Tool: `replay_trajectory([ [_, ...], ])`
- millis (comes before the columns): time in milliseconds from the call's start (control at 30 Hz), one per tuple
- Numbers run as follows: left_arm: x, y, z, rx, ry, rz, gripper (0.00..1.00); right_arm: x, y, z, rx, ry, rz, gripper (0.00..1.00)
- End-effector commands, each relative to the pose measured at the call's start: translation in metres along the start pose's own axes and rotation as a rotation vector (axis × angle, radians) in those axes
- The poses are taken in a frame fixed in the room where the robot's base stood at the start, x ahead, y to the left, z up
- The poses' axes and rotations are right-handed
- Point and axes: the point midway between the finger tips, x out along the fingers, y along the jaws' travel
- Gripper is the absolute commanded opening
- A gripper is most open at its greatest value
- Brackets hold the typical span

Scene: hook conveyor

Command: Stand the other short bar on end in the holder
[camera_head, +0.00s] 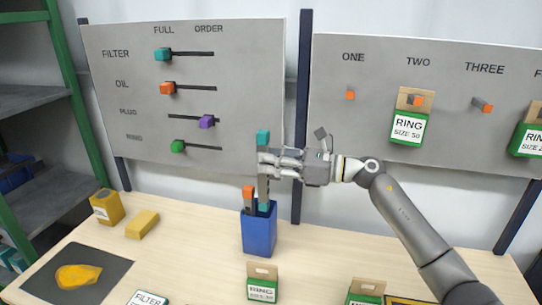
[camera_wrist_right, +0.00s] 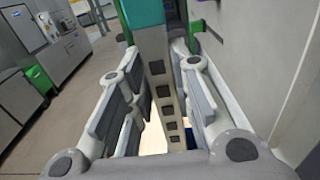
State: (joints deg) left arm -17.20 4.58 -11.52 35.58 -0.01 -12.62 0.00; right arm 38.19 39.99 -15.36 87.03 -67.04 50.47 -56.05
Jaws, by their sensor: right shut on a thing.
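My right gripper (camera_head: 264,164) is shut on a short bar with a teal top end (camera_head: 263,137) in the head view. The bar is upright, and its grey shaft runs down from the fingers to the mouth of the blue holder (camera_head: 259,238). How deep its lower end sits is hidden. In the right wrist view the bar (camera_wrist_right: 153,50) stands between the two fingers, with dark square holes along its side. An orange-topped bar (camera_head: 248,192) stands in the holder on the left. A teal patch (camera_head: 264,207) shows at the holder's mouth; I cannot tell which bar it belongs to.
A grey slider board (camera_head: 240,95) stands behind the holder, and a hook board (camera_head: 450,75) with green-labelled RING packs is on the right. A RING pack (camera_head: 262,288) stands in front. Yellow blocks (camera_head: 142,225) and a dark mat (camera_head: 110,270) lie left. The table beside the holder is clear.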

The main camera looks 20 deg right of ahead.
Motion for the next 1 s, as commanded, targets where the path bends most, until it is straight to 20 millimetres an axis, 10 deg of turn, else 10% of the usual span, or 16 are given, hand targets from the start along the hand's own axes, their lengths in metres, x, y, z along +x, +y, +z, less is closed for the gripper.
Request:
replay_trajectory([
  [1000,0.08,0.001,0.007,-0.001,0.0,-0.001,0.4,0.0,0.0,-0.083,0.0,-0.002,0.0,0.0],
])
